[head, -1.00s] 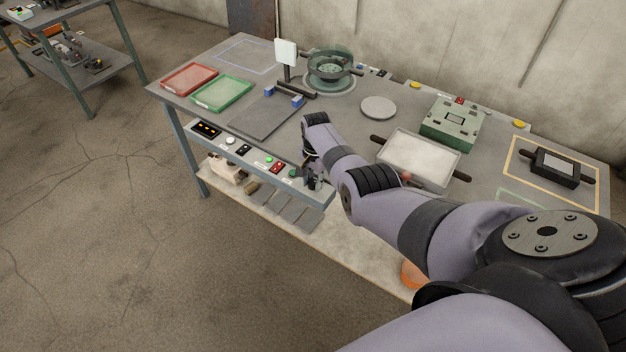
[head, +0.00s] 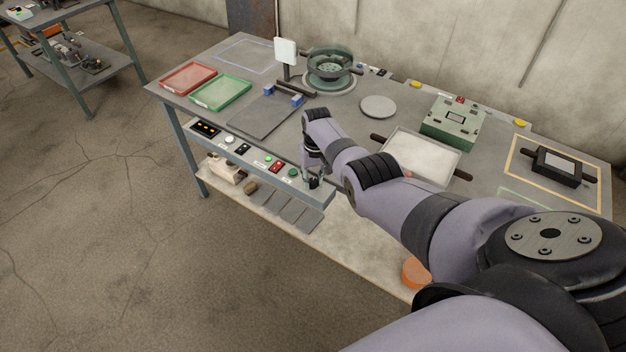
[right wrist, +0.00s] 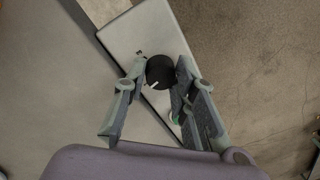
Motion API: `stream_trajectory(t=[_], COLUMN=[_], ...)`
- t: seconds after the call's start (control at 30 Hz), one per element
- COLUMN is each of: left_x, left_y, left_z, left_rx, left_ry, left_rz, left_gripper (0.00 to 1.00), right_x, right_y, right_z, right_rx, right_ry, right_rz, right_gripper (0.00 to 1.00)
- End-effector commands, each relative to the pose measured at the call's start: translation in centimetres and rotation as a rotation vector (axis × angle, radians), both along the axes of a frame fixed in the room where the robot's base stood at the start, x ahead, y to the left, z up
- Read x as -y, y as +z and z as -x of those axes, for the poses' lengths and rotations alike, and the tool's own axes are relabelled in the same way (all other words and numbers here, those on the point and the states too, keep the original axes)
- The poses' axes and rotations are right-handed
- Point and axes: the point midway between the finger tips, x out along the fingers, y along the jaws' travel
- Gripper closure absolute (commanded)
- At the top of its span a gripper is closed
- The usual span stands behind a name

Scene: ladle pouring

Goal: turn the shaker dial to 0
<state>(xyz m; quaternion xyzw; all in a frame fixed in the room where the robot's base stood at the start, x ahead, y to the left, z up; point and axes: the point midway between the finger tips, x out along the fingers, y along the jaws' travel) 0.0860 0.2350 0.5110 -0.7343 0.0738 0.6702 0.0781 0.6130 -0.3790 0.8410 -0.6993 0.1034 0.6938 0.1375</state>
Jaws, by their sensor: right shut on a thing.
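The shaker dial (right wrist: 160,70) is a round black knob with a white pointer line, on the grey control panel along the table's front edge. In the right wrist view its pointer is toward the lower left of the knob. My right gripper (right wrist: 161,69) has one finger on each side of the dial and is shut on it. In the head view the right gripper (head: 313,180) is at the right end of the panel (head: 262,165), and its fingers mostly hide the dial. I cannot read any scale marks. My left gripper is not in view.
Several buttons and switches, including a green button (head: 293,173), sit on the panel left of my gripper. A white-topped tray with dark handles (head: 421,156) stands on the table behind my forearm. A dark plate (head: 262,117) lies farther left.

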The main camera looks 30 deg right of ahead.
Motion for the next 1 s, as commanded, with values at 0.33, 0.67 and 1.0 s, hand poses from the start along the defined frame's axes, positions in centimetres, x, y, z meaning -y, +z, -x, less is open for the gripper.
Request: stream_trajectory(t=[0.33,0.67,1.0], left_x=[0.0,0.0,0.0], left_y=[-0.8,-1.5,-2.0], left_z=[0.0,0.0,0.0], left_rx=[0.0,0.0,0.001], left_ry=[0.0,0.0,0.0], left_rz=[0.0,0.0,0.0], left_gripper=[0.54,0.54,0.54], right_x=[0.0,0.0,0.0], right_y=[0.0,0.0,0.0], right_z=[-0.1,-0.2,-0.2], right_rx=[0.002,0.002,0.002], right_ry=[0.327,0.63,0.848], right_rz=[0.0,0.0,0.001], right_gripper=[1.0,1.0,1.0])
